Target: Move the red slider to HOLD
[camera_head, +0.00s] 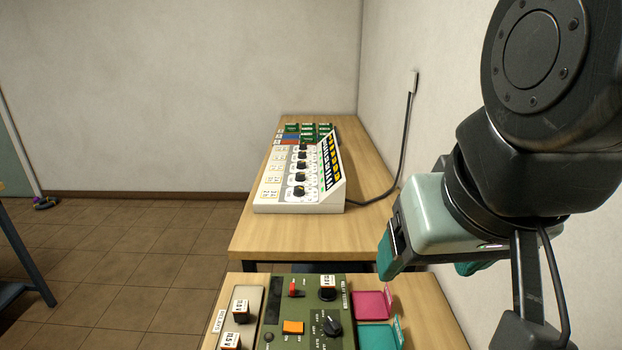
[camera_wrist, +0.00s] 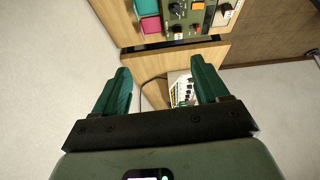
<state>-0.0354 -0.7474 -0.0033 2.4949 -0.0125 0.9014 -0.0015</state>
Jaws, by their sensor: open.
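The red slider (camera_head: 294,288) stands up from the green panel (camera_head: 312,345) on the near table, close to the panel's far edge. In the wrist view the red slider (camera_wrist: 197,28) is small, near the top, beyond my fingertips. The HOLD mark is too small to read in either view. My gripper (camera_head: 428,262) hangs to the right of and above the panel, apart from the slider. In the wrist view my gripper (camera_wrist: 160,66) has its two green fingers wide apart, with nothing held between them.
The panel also bears an orange switch (camera_head: 293,327) and a black knob (camera_head: 332,326). Pink (camera_head: 373,304) and teal (camera_head: 377,337) trays lie to its right. A white console (camera_head: 300,208) with knobs stands on the far table. A wall rises close on the right.

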